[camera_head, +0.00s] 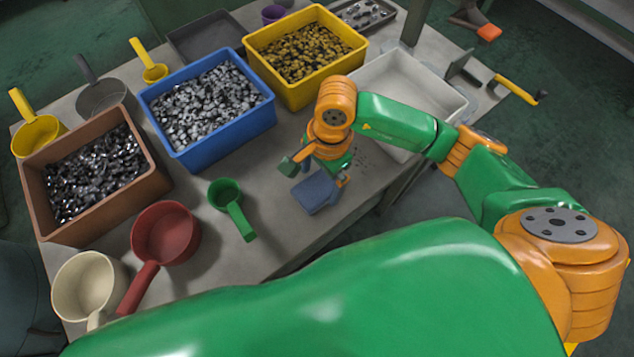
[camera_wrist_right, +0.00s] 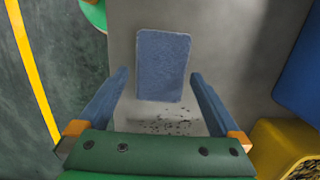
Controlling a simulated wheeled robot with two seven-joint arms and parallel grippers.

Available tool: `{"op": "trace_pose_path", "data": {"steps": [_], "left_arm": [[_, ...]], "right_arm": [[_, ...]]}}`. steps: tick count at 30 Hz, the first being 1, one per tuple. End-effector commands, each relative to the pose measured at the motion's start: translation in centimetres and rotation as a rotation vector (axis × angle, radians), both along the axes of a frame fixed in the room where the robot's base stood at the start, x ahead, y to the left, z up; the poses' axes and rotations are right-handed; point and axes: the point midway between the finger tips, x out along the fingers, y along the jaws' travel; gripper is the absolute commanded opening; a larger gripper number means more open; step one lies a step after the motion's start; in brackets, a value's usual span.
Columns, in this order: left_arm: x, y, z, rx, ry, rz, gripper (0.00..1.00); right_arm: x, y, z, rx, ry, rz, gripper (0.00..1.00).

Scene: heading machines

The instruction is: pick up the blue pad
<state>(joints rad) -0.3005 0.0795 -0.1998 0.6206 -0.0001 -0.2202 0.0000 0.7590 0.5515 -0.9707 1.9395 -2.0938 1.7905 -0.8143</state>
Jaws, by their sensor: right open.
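The blue pad (camera_head: 315,192) is a flat rectangle lying on the grey table near its front edge. My left gripper is not seen.
A blue bin (camera_head: 157,100), a yellow bin (camera_head: 262,70) and a brown bin (camera_head: 160,183) hold small metal parts. A white tray (camera_head: 450,100) stands right of my gripper. Green (camera_head: 226,193), red (camera_head: 165,233) and cream (camera_head: 92,288) scoops lie left. Dark specks (camera_wrist_right: 165,123) dot the table.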

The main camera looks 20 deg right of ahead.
Motion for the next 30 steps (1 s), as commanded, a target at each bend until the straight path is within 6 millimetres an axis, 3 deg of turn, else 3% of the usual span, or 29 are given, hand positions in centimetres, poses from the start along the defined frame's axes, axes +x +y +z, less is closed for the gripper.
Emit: {"op": "trace_pose_path", "data": {"steps": [4,11,18,30], "left_arm": [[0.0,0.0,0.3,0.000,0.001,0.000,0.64],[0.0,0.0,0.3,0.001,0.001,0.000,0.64],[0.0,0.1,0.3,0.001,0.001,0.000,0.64],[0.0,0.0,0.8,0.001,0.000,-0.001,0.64]], "right_arm": [[-0.1,0.3,-2.0,0.001,0.003,-0.001,1.00],[-0.1,0.3,-2.2,0.003,-0.001,0.000,0.97],[-0.1,0.3,-2.2,0.004,0.000,0.000,0.33],[0.3,0.1,-1.2,0.006,-0.001,-0.004,0.31]]}}
